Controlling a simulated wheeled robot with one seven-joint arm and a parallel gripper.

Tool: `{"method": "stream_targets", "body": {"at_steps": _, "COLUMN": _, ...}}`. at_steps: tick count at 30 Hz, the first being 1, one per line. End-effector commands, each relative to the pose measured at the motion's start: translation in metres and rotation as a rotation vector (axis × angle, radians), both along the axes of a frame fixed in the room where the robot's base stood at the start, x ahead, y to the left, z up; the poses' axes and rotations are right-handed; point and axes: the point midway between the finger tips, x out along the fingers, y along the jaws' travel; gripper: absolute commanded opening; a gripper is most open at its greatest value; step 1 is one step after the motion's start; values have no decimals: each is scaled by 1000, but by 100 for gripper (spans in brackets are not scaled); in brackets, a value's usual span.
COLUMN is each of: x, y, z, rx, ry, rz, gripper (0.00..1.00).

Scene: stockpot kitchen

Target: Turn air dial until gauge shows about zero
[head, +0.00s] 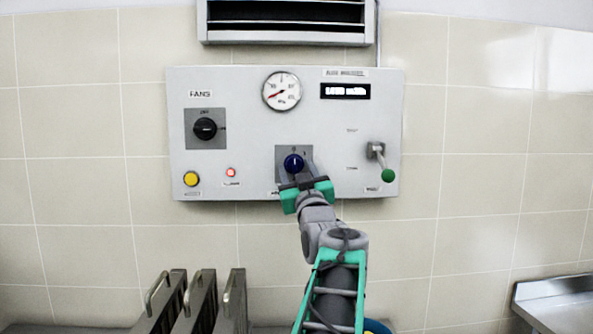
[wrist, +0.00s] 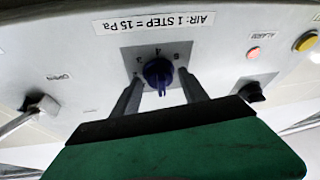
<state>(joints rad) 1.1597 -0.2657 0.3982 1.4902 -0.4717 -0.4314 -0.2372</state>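The blue air dial (head: 293,163) sits low in the middle of the grey control panel (head: 240,130); it also shows in the wrist view (wrist: 158,70). Its ridge points down in the upside-down wrist view, so roughly up on the panel. The round white gauge (head: 282,91) is above the dial. Its red needle points left and slightly down; its numbers are too small to read. My gripper (head: 297,174) is at the dial. In the wrist view my gripper (wrist: 159,78) is open, one finger on each side of the dial, with gaps visible.
A black fans knob (head: 205,129), a yellow button (head: 191,178) and a small red light (head: 230,172) are to the left. A green-tipped lever (head: 388,175) and a lit display (head: 345,91) are to the right. Metal racks (head: 195,300) stand below left.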

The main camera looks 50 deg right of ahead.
Motion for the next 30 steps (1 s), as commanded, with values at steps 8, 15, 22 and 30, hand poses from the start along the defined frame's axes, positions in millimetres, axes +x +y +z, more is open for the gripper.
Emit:
{"method": "stream_targets", "body": {"at_steps": 8, "x": 0, "y": 0, "z": 0, "rx": 0, "ry": 0, "rz": 0, "gripper": 28}}
{"method": "stream_targets", "body": {"at_steps": 15, "x": 0, "y": 0, "z": 0, "rx": 0, "ry": 0, "rz": 0, "gripper": 8}}
{"method": "stream_targets", "body": {"at_steps": 22, "x": 0, "y": 0, "z": 0, "rx": 1, "ry": -1, "rz": 0, "gripper": 0}}
{"method": "stream_targets", "body": {"at_steps": 30, "x": 1, "y": 1, "z": -2, "rx": 33, "ry": -37, "rz": 2, "gripper": 0}}
